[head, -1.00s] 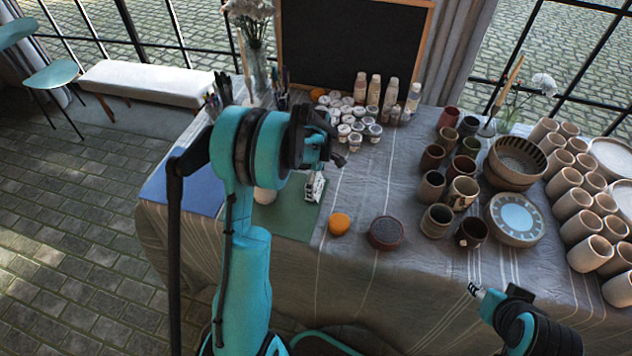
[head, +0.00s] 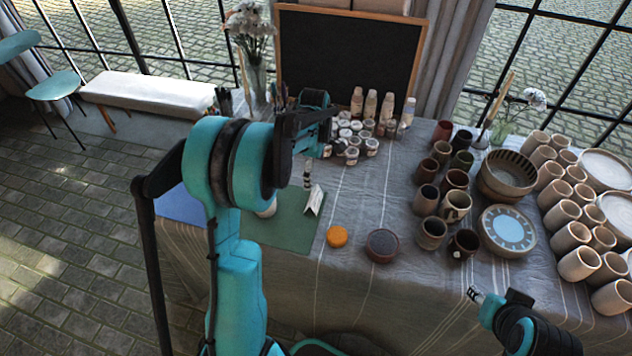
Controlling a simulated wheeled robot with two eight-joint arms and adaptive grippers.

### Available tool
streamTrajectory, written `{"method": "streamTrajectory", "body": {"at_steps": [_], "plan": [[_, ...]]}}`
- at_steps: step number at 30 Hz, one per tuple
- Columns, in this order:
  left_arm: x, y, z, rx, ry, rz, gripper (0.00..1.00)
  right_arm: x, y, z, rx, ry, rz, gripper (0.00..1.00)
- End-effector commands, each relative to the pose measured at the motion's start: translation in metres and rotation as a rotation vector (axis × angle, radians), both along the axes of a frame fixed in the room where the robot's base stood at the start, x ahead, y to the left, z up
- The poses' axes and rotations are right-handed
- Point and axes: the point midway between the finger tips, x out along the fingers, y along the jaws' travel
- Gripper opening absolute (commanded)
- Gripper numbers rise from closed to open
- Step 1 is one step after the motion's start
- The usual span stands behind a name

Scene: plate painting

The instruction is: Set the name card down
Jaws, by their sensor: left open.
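A small white name card (head: 314,201) stands folded like a tent on the green mat (head: 290,232), near the mat's right edge. My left gripper (head: 307,182) points down just above and behind the card. It is open, and the card appears free of it; most of the gripper is hidden behind my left arm. My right gripper (head: 475,295) is low at the right, in front of the table edge and far from the card. Its jaw state is too small to tell.
An orange round item (head: 337,236) and a dark round dish (head: 382,245) lie right of the mat. Small paint jars (head: 352,155) and bottles stand behind. Cups and bowls (head: 508,175) crowd the right. A blue mat (head: 180,208) lies left. The cloth right of the card is clear.

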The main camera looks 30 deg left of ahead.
Motion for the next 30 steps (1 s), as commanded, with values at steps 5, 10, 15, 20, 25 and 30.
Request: {"method": "streamTrajectory", "body": {"at_steps": [5,10,15,20,25,30], "plan": [[-0.017,-0.021,0.032,0.020,-0.057,-0.177,1.00,0.000,0.000,0.000,0.000,0.000,0.000,0.40],[-0.058,-0.060,0.077,0.088,-0.173,-0.557,1.00,0.000,0.000,0.000,0.000,0.000,0.000,0.40],[-0.108,-0.096,0.104,0.201,-0.285,-0.960,1.00,0.000,0.000,0.000,0.000,0.000,0.000,0.40],[-0.155,-0.123,0.110,0.339,-0.369,-1.317,1.00,0.000,0.000,0.000,0.000,0.000,0.000,0.40],[-0.187,-0.140,0.103,0.478,-0.421,-1.595,1.00,0.000,0.000,0.000,0.000,0.000,0.000,0.40],[-0.200,-0.146,0.097,0.550,-0.438,-1.720,1.00,0.000,0.000,0.000,0.000,0.000,0.000,0.40]]}}
